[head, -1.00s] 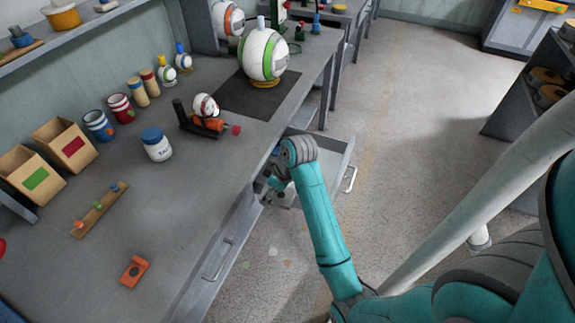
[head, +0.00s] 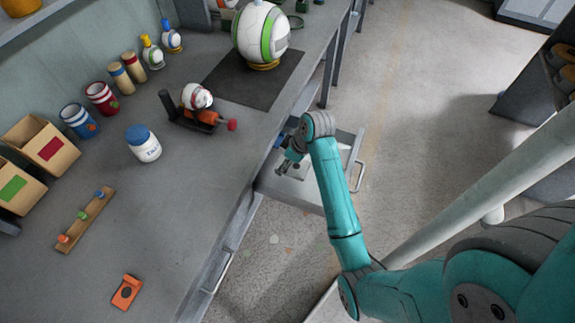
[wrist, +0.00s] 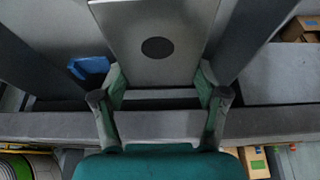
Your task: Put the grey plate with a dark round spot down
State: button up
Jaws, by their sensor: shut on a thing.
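The grey plate with a dark round spot (wrist: 157,22) is at the top middle of the wrist view, its near edge between my fingers. My gripper (wrist: 160,78) is shut on the plate, one finger at each side. In the head view my gripper (head: 283,168) points down over an open grey drawer (head: 315,196) below the bench edge. I cannot tell whether the plate touches the drawer floor.
A blue thing (wrist: 89,70) lies left of the plate in the wrist view. The grey bench (head: 150,215) holds a white jar with a blue lid (head: 143,144), a small press (head: 197,112) and a large white-green ball (head: 262,33). Floor right of the drawer is clear.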

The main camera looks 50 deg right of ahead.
aim_at(299, 168)
jog(key=shift+f, duration=3.05)
jog(key=o, duration=1.5)
jog(key=shift+f, duration=0.15)
jog(key=v, duration=1.2)
jog(key=shift+w, duration=0.1)
